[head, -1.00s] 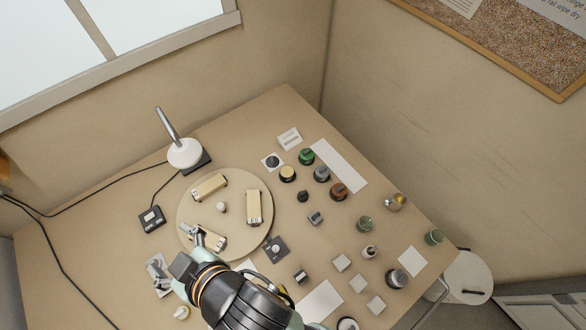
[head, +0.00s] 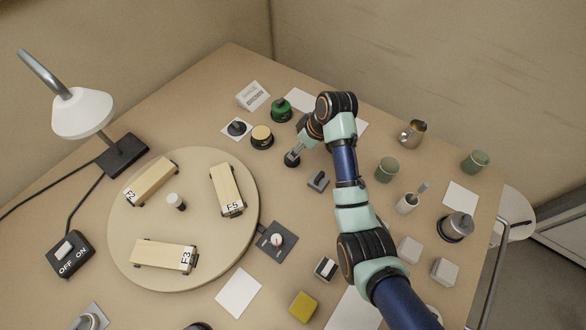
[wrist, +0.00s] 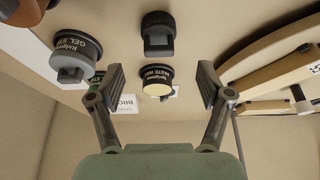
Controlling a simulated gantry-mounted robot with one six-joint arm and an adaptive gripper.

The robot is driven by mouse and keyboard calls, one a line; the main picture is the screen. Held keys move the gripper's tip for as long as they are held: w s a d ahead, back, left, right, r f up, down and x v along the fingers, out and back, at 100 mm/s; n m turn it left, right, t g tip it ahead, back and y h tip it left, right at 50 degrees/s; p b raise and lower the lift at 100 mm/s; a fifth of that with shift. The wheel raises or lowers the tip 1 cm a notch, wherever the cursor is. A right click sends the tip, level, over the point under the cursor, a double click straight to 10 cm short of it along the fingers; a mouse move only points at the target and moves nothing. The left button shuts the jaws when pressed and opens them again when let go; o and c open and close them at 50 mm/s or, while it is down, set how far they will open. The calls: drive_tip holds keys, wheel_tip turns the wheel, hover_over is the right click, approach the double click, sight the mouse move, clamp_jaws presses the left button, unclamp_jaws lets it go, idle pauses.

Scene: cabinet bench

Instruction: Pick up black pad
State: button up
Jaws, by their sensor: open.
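A small black pad (head: 291,160), with a raised knob-like top, stands on the bench right of the round turntable. In the wrist view the black pad (wrist: 158,35) is at top centre, in line with the gap between my fingers and with nothing around it. I cannot tell the exact height of the fingertips above the pad.
A cream-topped jar (wrist: 157,86) appears between the fingers, with a grey jar (wrist: 74,62) to its left. A green-topped jar (head: 281,110) is behind. The turntable (head: 180,220) with labelled blocks is at left.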

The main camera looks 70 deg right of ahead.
drive_tip(key=b+x, duration=0.2)
drive_tip(key=x, duration=0.1)
drive_tip(key=b+x, duration=0.2)
drive_tip(key=x, duration=0.2)
drive_tip(key=shift+w+d+f+b, duration=0.15)
drive_tip(key=shift+w+f+b, duration=0.05)
drive_tip(key=shift+w+b, duration=0.15)
drive_tip(key=c, duration=1.1)
